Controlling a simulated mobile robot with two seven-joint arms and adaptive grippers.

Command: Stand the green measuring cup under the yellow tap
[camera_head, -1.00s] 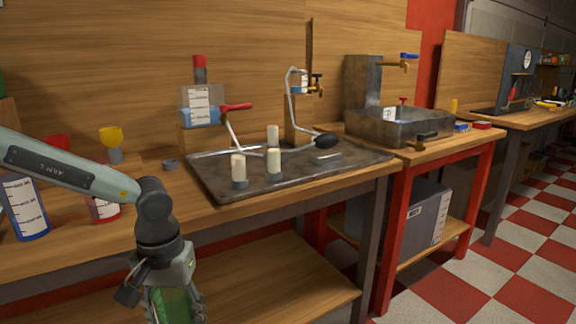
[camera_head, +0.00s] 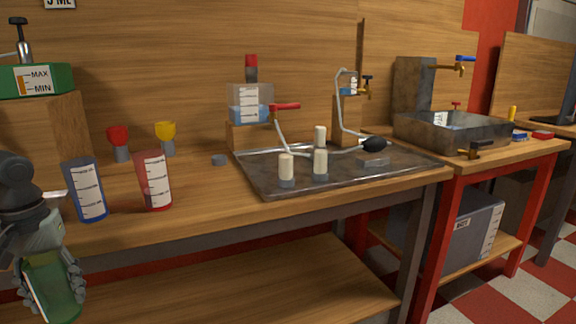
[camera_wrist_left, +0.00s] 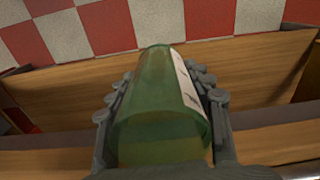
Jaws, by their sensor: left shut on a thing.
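My left gripper (camera_head: 49,278) is shut on the green measuring cup (camera_head: 54,292), low in front of the bench at the lower left of the head view. The left wrist view shows the translucent green cup (camera_wrist_left: 158,112) between the finger pads, with a white scale label on its side. No plainly yellow tap shows. A brass tap with a blue handle (camera_head: 452,66) is above the sink, and a smaller brass tap with a dark handle (camera_head: 364,92) is on the wooden block. My right gripper is not in view.
A blue cup (camera_head: 86,190) and a red cup (camera_head: 153,182) stand near the bench's front edge. Red (camera_head: 118,136) and yellow (camera_head: 166,132) funnel-like pieces stand behind them. A metal tray (camera_head: 250,178) holds white posts. A grey sink (camera_head: 450,135) is farther right.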

